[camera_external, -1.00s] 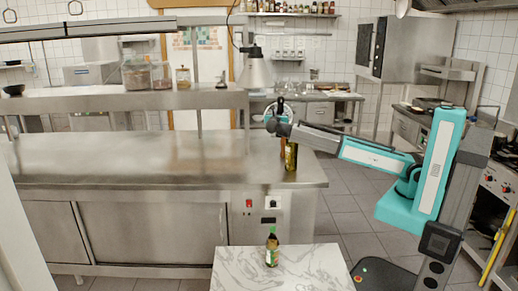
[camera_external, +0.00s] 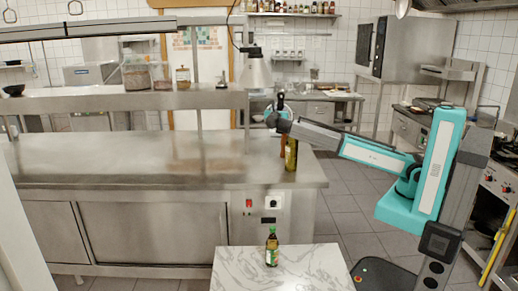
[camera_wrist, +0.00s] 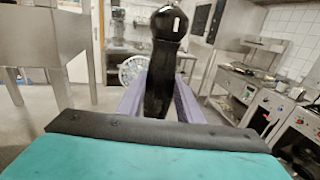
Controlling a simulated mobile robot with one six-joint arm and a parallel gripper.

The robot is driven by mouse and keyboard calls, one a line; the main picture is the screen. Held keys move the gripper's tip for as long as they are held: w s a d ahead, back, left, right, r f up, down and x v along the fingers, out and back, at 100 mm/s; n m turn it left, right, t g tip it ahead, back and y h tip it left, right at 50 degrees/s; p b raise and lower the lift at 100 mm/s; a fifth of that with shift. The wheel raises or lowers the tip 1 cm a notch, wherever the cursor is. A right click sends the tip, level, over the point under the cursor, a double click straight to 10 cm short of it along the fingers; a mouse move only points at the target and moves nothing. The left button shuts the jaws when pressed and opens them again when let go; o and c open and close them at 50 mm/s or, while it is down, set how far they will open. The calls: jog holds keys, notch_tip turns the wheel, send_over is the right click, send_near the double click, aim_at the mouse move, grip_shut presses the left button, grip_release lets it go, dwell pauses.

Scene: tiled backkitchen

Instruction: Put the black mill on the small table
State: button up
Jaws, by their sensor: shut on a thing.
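The black mill (camera_wrist: 160,75) stands upright between the two purple fingers of my gripper (camera_wrist: 158,104) in the wrist view. The gripper is shut on it, and the fingers hide part of its sides. In the external view the mill (camera_external: 281,101) shows small and dark at the end of my arm, above the right end of the steel counter. The small table (camera_external: 235,268) has a white marble top and is at the bottom of the external view, nearer the camera than the counter.
A green-capped bottle (camera_external: 272,248) stands on the small table; the marble around it is bare. A tall oil bottle (camera_external: 291,154) stands on the right end of the steel counter (camera_external: 120,160), below my arm, with a brownish thing beside it. A lamp (camera_external: 256,70) hangs nearby.

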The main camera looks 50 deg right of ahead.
notch_tip(320, 180, up, 3)
jog(key=shift+a+f, duration=0.1)
jog(key=s+a+f+n+t+y+b, duration=0.1)
jog(key=s+a+n+t+y+b, duration=0.3)
jog(key=a, duration=0.7)
jog(key=s+a+f+n+t+y+b, duration=0.1)
jog(key=s+a+n+t+y+b, duration=0.15)
jog(key=a+b, duration=0.7)
jog(key=s+a+f+n+t+y+b, duration=0.1)
jog(key=s+a+n+t+y+b, duration=0.25)
jog(key=a, duration=0.95)
jog(key=s+a+r+n+g+y+b, duration=0.15)
jog(key=s+a+n+y+b, duration=0.4)
jog(key=s+a, duration=0.7)
jog(key=s+a+r+n+g+y+b, duration=0.1)
jog(key=s+a+n+g+y+b, duration=0.15)
jog(key=s+a+y+b, duration=0.95)
jog(key=s+d+f+h+p, duration=0.1)
jog(key=f+p, duration=0.1)
jog(key=f, duration=2)
jog(key=s+f+h+p, duration=0.2)
jog(key=f, duration=2.1)
jog(key=shift+d+f+t, duration=0.25)
jog(key=shift+d+t, duration=0.05)
jog(key=shift+d, duration=0.1)
